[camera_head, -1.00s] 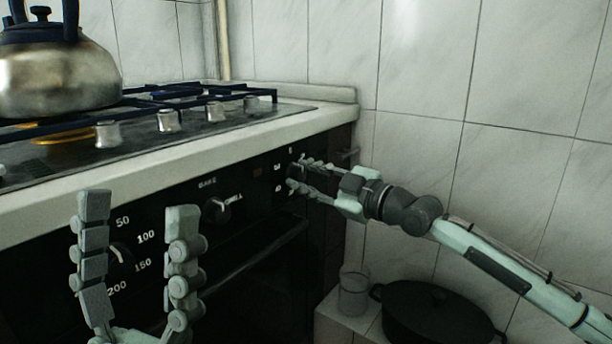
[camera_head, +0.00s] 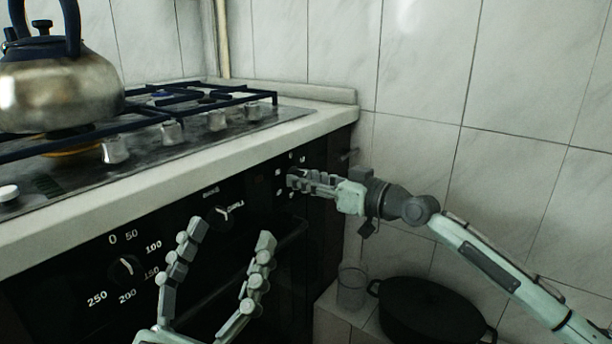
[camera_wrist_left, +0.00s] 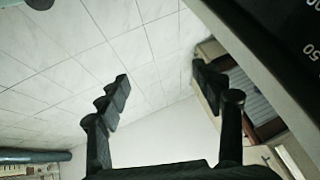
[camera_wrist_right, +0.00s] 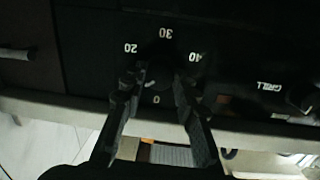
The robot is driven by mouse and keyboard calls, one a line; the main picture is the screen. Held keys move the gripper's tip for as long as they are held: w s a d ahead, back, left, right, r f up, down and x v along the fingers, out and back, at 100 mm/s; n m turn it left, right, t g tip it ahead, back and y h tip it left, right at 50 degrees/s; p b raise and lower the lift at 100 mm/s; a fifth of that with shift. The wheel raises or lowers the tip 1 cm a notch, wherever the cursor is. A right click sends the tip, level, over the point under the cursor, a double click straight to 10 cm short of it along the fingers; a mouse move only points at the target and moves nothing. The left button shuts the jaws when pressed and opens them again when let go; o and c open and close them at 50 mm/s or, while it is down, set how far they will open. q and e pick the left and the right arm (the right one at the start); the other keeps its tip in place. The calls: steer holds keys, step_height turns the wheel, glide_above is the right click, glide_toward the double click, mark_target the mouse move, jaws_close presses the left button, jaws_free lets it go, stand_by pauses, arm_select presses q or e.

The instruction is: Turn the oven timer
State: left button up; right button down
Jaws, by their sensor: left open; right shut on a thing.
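The oven timer is a dark round knob (camera_wrist_right: 158,76) on the black oven panel, ringed by the white marks 0, 20, 30 and 40 in the right wrist view. My right gripper (camera_wrist_right: 161,82) has its fingers on either side of this knob and is shut on it. In the head view, my right gripper (camera_head: 296,179) reaches the panel's right end, and its fingers mostly hide the knob. My left gripper (camera_head: 230,236) is open and empty in front of the oven; its spread fingers also show in the left wrist view (camera_wrist_left: 160,78).
The temperature knob (camera_head: 125,268) and the grill knob (camera_head: 221,215) are left of the timer. A kettle (camera_head: 55,90) stands on the hob. A glass (camera_head: 352,287) and a dark lidded pot (camera_head: 430,312) stand low at the right, below my right arm. A tiled wall bounds the right.

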arm_select(q)
steer(key=shift+w+d+f+g+p, duration=0.15)
steer(key=shift+w+f+g+p, duration=0.05)
steer(key=shift+f+g, duration=0.25)
steer(key=shift+w+d+f+g+p, duration=0.15)
steer(key=shift+f+g, duration=0.2)
steer(key=shift+f, duration=0.05)
arm_select(e)
steer(key=shift+m, duration=1.1)
steer(key=c, duration=1.2)
jaws_free()
steer(key=shift+o, duration=0.2)
steer(key=v, duration=1.2)
arm_select(q)
steer(key=shift+f, duration=0.1)
arm_select(e)
steer(key=shift+d, duration=0.1)
